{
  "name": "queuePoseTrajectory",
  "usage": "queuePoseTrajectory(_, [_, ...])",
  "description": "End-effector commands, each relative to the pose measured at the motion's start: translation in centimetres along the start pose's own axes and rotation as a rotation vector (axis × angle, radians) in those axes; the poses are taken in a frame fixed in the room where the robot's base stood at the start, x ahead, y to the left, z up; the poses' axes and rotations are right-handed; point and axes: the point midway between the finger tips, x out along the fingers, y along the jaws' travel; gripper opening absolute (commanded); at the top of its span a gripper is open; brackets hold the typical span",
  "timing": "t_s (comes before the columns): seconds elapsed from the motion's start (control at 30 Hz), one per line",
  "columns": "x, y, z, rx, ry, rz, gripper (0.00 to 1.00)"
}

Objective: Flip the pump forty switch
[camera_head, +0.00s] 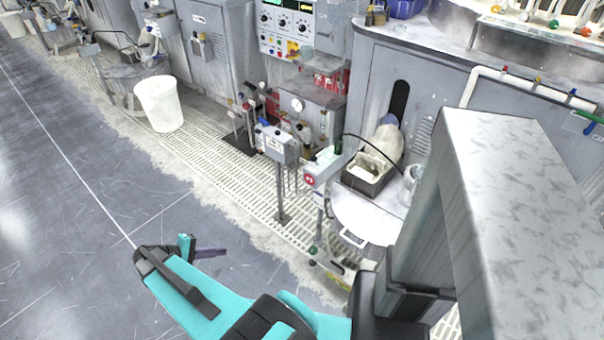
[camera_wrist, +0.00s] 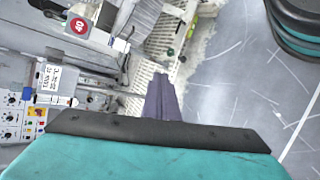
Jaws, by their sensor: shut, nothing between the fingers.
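A grey-white box on a stand (camera_head: 322,170) at the center right of the head view carries a round red label (camera_head: 310,179). In the wrist view this label (camera_wrist: 78,26) seems to read 40, at the upper left. A separate switch lever is too small to make out. My gripper (camera_head: 212,253) is over the floor at the lower left of the head view, well apart from the box. In the wrist view its purple fingers (camera_wrist: 162,98) are together and empty, pointing up the picture, with the label to their left.
A grey box on a post (camera_head: 276,144) stands left of the labelled box. A white bin (camera_head: 160,103) stands on the grating at the left. The grey floor (camera_head: 70,190) is open.

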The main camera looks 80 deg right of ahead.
Motion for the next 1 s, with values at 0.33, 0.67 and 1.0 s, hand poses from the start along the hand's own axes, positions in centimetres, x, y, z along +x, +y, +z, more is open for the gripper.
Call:
queuePoseTrajectory(0.33, [7.8, 10.5, -4.3, 0.242, -0.122, 0.273, 0.0])
queuePoseTrajectory(0.67, [13.7, 21.0, -4.3, 0.457, -0.258, 0.554, 0.0])
queuePoseTrajectory(1.0, [16.4, 27.8, -2.4, 0.585, -0.352, 0.755, 0.0])
